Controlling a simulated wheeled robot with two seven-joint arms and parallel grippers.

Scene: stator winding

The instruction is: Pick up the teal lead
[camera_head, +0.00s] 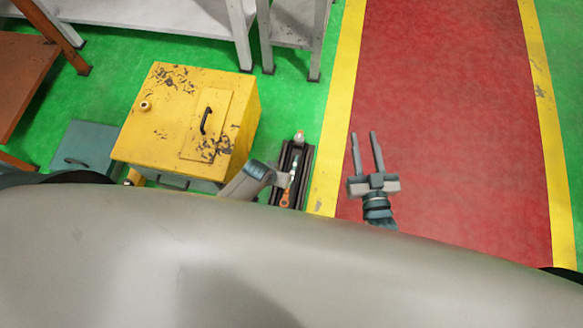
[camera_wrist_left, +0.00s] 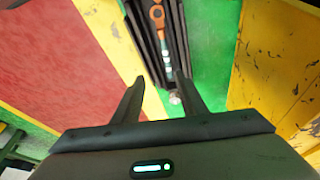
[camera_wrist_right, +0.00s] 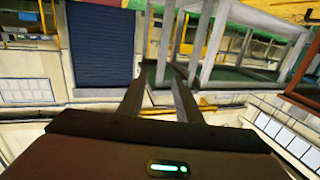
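A dark narrow tray (camera_head: 305,178) lies on the floor and holds a row of small parts. A small teal and white piece, perhaps the teal lead (camera_wrist_left: 167,66), lies in the tray; it is too small to make out clearly. My left gripper (camera_wrist_left: 162,84) is open above the tray, with the parts showing between and beyond its fingers. In the head view its arm reaches over the tray from the left and partly hides it. My right gripper (camera_head: 367,152) is open and empty above the red floor strip, right of the tray.
An orange part (camera_wrist_left: 157,16) lies in the same tray, and a pale rounded part (camera_head: 299,136) sits at its far end. A yellow cabinet (camera_head: 170,125) stands close on the left. A grey-white bench (camera_head: 160,12) is behind. The red strip (camera_head: 450,100) is clear.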

